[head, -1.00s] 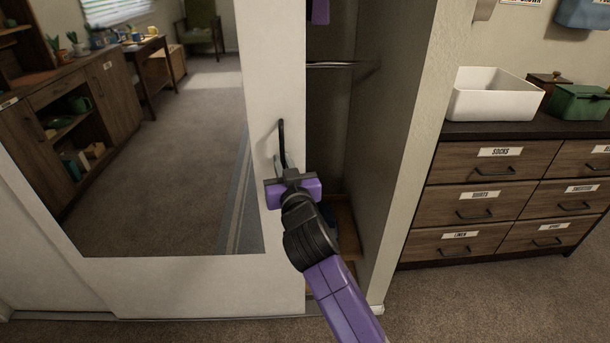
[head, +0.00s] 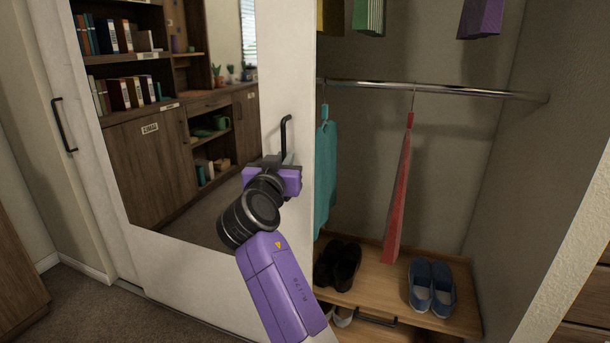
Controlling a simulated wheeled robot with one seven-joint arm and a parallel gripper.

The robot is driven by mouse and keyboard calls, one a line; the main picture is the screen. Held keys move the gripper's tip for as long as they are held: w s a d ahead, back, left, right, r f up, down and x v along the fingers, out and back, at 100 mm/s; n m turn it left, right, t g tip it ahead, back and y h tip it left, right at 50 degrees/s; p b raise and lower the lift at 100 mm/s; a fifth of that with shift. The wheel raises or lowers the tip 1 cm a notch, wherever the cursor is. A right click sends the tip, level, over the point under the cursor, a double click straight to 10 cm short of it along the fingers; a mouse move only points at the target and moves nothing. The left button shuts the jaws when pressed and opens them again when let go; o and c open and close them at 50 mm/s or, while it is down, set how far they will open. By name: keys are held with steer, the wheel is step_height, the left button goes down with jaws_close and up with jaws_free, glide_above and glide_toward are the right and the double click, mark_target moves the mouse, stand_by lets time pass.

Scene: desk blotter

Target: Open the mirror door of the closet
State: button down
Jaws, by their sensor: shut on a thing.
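The mirror door (head: 285,95) is a white sliding panel with a large mirror (head: 165,190) set in it. It stands left of a wide opening into the closet (head: 450,190). The door's black bar handle (head: 284,132) is upright near the door's right edge. My gripper (head: 284,164) is at the handle's lower part and shut on it. The purple gripper body and my arm hide the handle's lower end and part of the mirror.
Inside the closet, a teal garment (head: 325,180) and a red garment (head: 398,190) hang from a metal rod (head: 450,90). Black shoes (head: 337,264) and blue shoes (head: 432,287) stand on a wooden shelf (head: 385,308). Another black handle (head: 63,125) is at the far left.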

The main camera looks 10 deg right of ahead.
steer(key=shift+w+a+f, duration=0.1)
steer(key=shift+w+a, duration=0.35)
steer(key=shift+a, duration=0.25)
steer(key=c, duration=1.8)
jaws_free()
steer(key=shift+p+v, duration=1.05)
steer(key=shift+v, duration=2.85)
